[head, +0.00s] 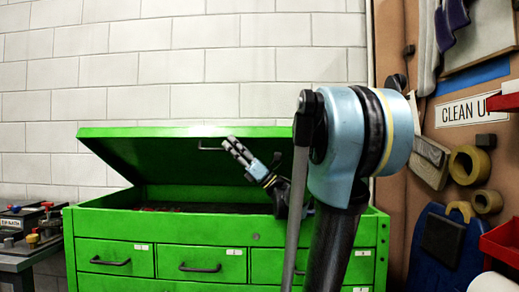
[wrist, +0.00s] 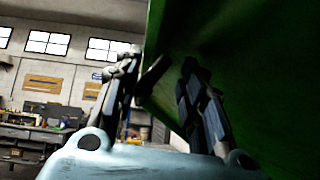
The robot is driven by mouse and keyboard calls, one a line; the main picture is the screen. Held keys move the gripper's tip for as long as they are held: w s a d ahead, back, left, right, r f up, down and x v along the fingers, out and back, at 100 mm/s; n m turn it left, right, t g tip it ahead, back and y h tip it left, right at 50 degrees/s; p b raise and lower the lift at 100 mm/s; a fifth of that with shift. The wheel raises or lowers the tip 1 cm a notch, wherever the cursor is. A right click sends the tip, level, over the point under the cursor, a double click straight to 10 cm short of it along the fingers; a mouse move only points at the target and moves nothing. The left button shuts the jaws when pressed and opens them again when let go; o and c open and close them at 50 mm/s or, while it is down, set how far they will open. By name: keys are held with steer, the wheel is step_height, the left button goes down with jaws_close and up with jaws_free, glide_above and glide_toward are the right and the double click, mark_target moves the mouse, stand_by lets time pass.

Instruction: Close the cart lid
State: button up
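The green cart (head: 155,222) stands in front with drawers below and an open top compartment. Its green lid (head: 130,150) is raised and tilted, hinged at the back, with a dark handle (head: 210,147) under its front edge. My gripper (head: 235,145) is under the lid, right of the handle, pointing up and left. The lid's underside (wrist: 240,70) fills the right of that view, close to the right finger. I cannot tell whether they touch. My arm hides part of the lid's right side.
A small workbench (head: 25,240) with tools stands left of the cart. A brown panel with a "CLEAN UP" sign (head: 468,112), tape rolls (head: 470,165) and a red bin (head: 503,242) is at right. A white block wall (head: 200,60) is behind.

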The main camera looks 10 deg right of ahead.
mark_target(251, 135)
steer(key=shift+s+d, duration=0.4)
steer(key=shift+d, duration=1.15)
steer(key=shift+s+d, duration=0.35)
steer(key=shift+d, duration=1.2)
steer(key=shift+s+d, duration=0.4)
steer(key=shift+d, duration=1.15)
